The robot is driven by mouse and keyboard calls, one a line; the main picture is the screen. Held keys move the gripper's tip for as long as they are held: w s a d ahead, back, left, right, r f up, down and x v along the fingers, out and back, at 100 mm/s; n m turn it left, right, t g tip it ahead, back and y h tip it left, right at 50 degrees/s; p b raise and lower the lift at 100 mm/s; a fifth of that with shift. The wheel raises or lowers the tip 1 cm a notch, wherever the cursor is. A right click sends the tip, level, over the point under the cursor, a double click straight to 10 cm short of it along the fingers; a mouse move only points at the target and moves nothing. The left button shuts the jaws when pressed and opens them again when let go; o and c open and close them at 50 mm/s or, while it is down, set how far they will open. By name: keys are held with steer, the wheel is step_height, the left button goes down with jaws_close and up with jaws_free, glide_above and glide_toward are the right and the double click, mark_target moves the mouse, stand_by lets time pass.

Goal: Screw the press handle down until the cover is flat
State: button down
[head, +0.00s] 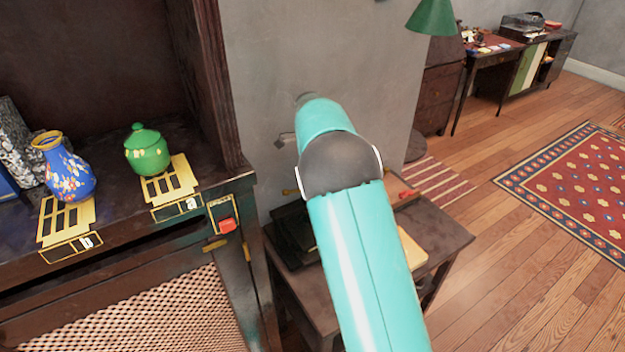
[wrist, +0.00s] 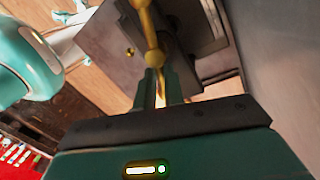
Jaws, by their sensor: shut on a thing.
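In the wrist view a brass press handle (wrist: 150,35), a bar with rounded knobs, runs down from the top edge to my gripper (wrist: 161,88). My gripper is shut on the lower end of this handle. The dark metal press (wrist: 112,42) lies behind the handle. In the head view part of the dark press (head: 288,238) shows on a small table, mostly behind my turquoise arm. A brass tip (head: 290,192) shows just left of my arm. My gripper is hidden in the head view, and I cannot tell whether the cover is flat.
The small wooden table (head: 447,240) stands against a grey wall (head: 270,70). A dark cabinet at left holds a blue vase (head: 68,172), a green lidded pot (head: 147,152) and a red button (head: 227,225). Open floor (head: 510,260) lies to the right.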

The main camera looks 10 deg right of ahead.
steer(key=shift+s+a+m+y, duration=0.2)
steer(key=shift+m+y, duration=0.1)
steer(key=shift+m, duration=0.7)
steer(key=c, duration=1.5)
jaws_free()
steer(key=shift+r, duration=0.1)
steer(key=shift+w+d+r, duration=0.1)
steer(key=shift+w+r, duration=0.05)
steer(key=shift+r, duration=0.1)
step_height(320, 180, up, 13)
steer(key=w, duration=0.2)
steer(key=shift+w+d, duration=0.2)
steer(key=shift+d, duration=0.1)
